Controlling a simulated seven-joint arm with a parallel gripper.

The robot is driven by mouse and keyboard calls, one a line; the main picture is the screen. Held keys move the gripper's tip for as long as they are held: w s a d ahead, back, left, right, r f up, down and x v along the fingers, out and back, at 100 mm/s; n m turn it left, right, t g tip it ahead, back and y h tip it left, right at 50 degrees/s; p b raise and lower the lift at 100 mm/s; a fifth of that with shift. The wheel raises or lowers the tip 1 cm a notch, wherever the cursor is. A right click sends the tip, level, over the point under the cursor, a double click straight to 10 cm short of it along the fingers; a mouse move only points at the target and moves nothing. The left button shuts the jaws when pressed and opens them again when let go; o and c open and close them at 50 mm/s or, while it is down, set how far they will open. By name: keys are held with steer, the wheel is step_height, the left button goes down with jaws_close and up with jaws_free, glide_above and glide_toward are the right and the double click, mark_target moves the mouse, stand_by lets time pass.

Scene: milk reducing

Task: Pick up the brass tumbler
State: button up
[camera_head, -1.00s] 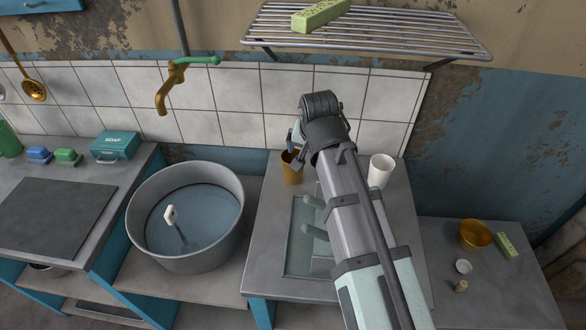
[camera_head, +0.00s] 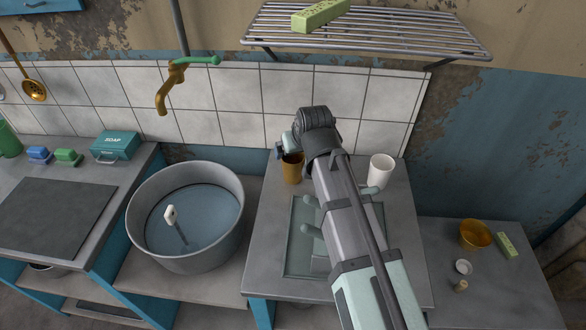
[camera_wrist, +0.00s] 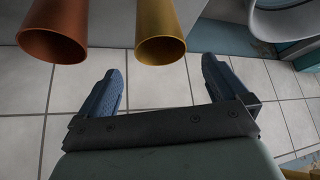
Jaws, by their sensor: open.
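The brass tumbler (camera_head: 292,170) stands on the grey counter left of my arm in the head view; its upper part is partly hidden by my gripper. In the wrist view the brass tumbler (camera_wrist: 160,25) shows its open rim just beyond and between my fingertips. My gripper (camera_wrist: 161,78) is open and empty, its two blue fingers spread to either side of the tumbler's line, not around it. In the head view my gripper (camera_head: 281,150) is at the tumbler's upper left, mostly hidden by my arm.
A copper tumbler (camera_wrist: 55,30) stands close beside the brass one; my arm hides it in the head view. A white cup (camera_head: 380,171) stands right of my arm. A large metal basin (camera_head: 147,238) is to the left. The tiled wall (camera_head: 238,128) is close behind.

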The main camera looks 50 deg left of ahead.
mark_target(290, 160)
steer(key=shift+x, duration=4.35)
steer(key=shift+d+f, duration=0.1)
steer(key=shift+d, duration=0.1)
steer(key=shift+c, duration=0.3)
steer(key=c, duration=1)
